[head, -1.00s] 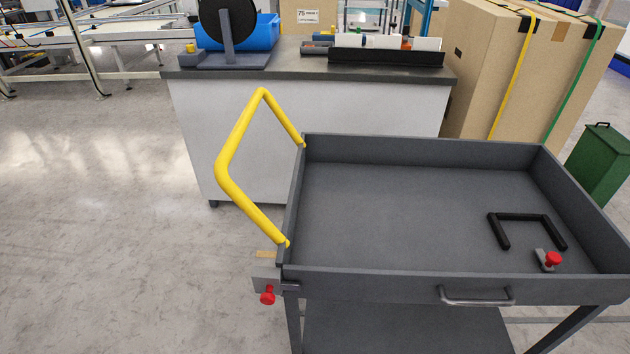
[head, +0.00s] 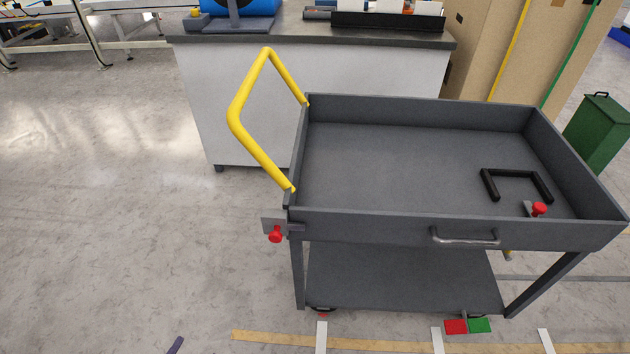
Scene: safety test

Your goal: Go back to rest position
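Neither of my grippers is in the head view. The grey cart (head: 400,150) stands in front of me with its yellow push handle (head: 238,115) on the left side. A black U-shaped handle (head: 516,173) lies in its top tray. A small piece with a red knob (head: 539,209) is beside it in the tray. Another red knob (head: 275,235) is on a plate at the cart's front left corner.
A workbench (head: 330,75) with a dark top stands behind the cart. Large cardboard boxes (head: 485,60) and a green canister (head: 598,130) are at the right. Red and green blocks (head: 456,327) lie near the cart's front.

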